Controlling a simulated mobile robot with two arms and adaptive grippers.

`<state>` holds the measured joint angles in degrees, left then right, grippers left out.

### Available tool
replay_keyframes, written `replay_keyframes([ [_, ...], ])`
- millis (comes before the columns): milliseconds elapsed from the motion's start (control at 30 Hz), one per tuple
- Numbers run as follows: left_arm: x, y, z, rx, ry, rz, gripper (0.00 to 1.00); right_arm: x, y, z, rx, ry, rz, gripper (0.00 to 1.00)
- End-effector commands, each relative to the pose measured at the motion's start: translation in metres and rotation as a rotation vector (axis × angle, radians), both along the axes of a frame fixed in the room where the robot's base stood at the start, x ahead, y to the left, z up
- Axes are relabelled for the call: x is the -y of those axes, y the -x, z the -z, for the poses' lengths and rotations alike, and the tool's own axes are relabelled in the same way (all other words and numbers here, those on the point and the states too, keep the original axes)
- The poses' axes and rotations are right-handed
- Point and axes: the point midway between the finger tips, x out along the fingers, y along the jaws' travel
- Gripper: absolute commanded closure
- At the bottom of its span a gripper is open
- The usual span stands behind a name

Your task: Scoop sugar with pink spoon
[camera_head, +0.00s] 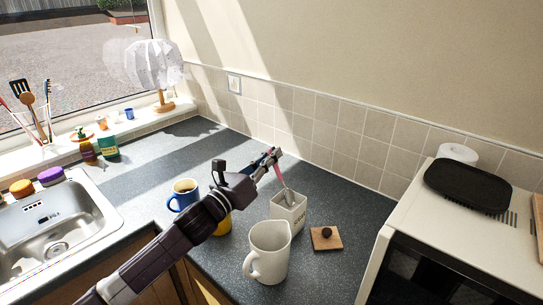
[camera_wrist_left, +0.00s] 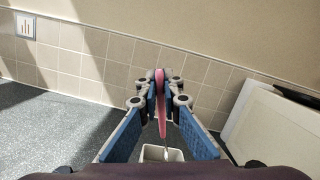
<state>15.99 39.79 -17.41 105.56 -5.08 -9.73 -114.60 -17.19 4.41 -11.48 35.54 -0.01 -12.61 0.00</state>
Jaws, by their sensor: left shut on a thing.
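My left gripper (camera_head: 272,157) is shut on the pink spoon (camera_head: 280,175) by its handle, above the worktop. The spoon hangs down and its metal end is at the white square sugar container (camera_head: 289,213), seemingly in its mouth. In the left wrist view the pink handle (camera_wrist_left: 161,100) stands between the blue-padded fingers (camera_wrist_left: 160,85), and the container's rim (camera_wrist_left: 152,153) shows below. The sugar itself cannot be made out. A wooden lid with a dark knob (camera_head: 326,238) lies right of the container. My right gripper is not in view.
A white jug (camera_head: 268,254) stands close in front of the container. A blue mug (camera_head: 183,194) with dark contents and a partly hidden yellow mug (camera_head: 224,225) stand to the left. A microwave (camera_head: 455,235) bounds the right side. The sink (camera_head: 55,220) is far left.

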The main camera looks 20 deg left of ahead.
Motion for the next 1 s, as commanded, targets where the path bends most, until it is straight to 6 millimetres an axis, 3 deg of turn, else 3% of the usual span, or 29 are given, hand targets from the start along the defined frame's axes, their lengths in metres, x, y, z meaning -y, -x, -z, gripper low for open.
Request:
replay_keyframes([
  [1000,0.0001,0.0,0.0069,0.0,0.0,0.0,1.0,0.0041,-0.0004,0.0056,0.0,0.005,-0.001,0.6],
])
